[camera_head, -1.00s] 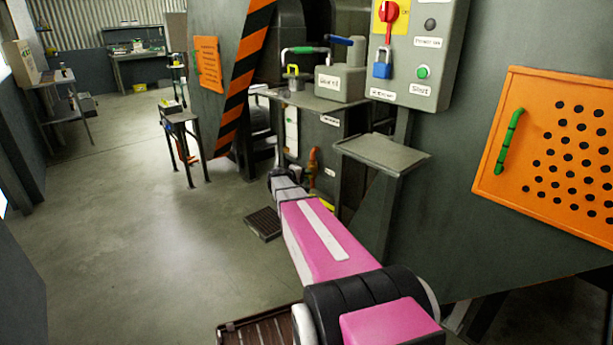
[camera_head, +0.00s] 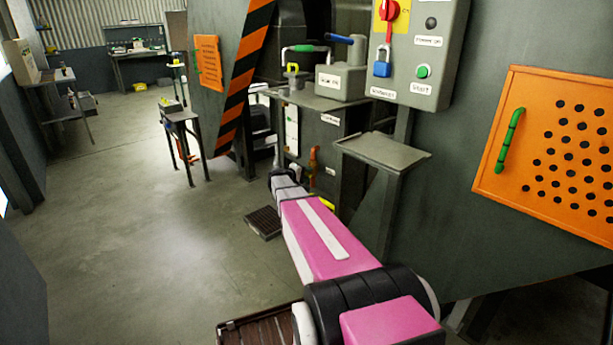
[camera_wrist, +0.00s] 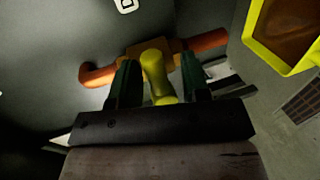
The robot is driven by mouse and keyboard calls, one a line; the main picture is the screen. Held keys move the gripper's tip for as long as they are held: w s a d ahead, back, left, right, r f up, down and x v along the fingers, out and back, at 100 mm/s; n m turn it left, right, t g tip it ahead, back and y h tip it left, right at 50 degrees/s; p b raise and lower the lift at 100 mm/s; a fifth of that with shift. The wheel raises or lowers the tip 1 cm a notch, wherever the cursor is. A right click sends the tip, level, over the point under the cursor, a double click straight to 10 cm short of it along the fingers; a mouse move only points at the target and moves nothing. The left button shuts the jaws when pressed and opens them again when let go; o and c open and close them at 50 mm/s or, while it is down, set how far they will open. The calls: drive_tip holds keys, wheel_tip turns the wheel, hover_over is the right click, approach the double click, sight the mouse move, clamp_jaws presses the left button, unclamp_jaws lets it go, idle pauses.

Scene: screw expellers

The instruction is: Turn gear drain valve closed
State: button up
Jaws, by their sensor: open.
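In the wrist view a yellow valve handle (camera_wrist: 155,75) stands in front of a brass-coloured valve body on an orange-brown pipe (camera_wrist: 205,40). My gripper (camera_wrist: 158,64) has its two dark green fingers apart, one on each side of the handle. Gaps show between the fingers and the handle, and I cannot tell whether either finger touches it. In the head view the orange-brown pipe (camera_head: 313,165) shows low on the machine, just beyond the end of my arm. My gripper and the yellow handle are hidden or too small to make out there.
A yellow-rimmed tray (camera_wrist: 262,52) lies right of the pipe in the wrist view. In the head view a small grey shelf (camera_head: 383,150) juts out right of my arm. A floor grate (camera_head: 264,223) lies left of it. The floor further left is clear.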

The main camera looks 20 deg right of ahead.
drive_tip(key=v, duration=1)
drive_tip(key=shift+a, duration=0.4)
drive_tip(key=shift+s, duration=0.15)
